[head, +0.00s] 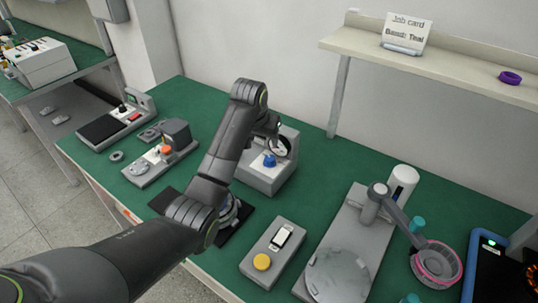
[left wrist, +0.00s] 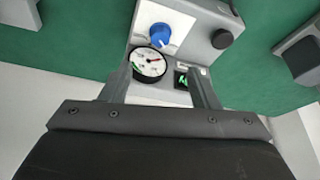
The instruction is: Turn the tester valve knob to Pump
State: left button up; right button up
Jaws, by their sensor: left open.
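The tester (head: 262,178) is a grey box on the green bench, beyond my left arm. Its blue valve knob (head: 269,160) sits on the front, below a round white gauge (head: 281,147). My left gripper (head: 272,131) is over the tester's top, close to the gauge, and partly hidden by its own arm. In the left wrist view the open fingers (left wrist: 160,78) straddle the gauge (left wrist: 149,63) and a small green-lit display (left wrist: 183,80). The blue knob (left wrist: 160,35) lies beyond the fingertips, and nothing is between the fingers' grip. The knob's label is too small to read.
A grey fixture with a yellow button (head: 262,262) stands in front of the tester. A press-like stand (head: 342,245) is to the right, a fixture with an orange part (head: 166,150) to the left. A shelf (head: 450,66) with a job card (head: 407,32) hangs above.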

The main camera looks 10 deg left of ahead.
pick_arm(q)
jog(key=x, duration=0.3)
send_over(269, 159)
jog(key=s, duration=0.2)
jog(key=f, duration=0.5)
jog(key=shift+s+a, duration=0.15)
jog(key=shift+s, duration=0.05)
jog(key=x, duration=0.3)
jog(key=shift+w+f, duration=0.15)
jog(key=shift+f, duration=0.2)
jog(key=shift+x, duration=0.8)
pick_arm(e)
jog(key=shift+w, duration=0.1)
pick_arm(q)
jog(key=c, duration=1)
jog(key=shift+o, duration=0.2)
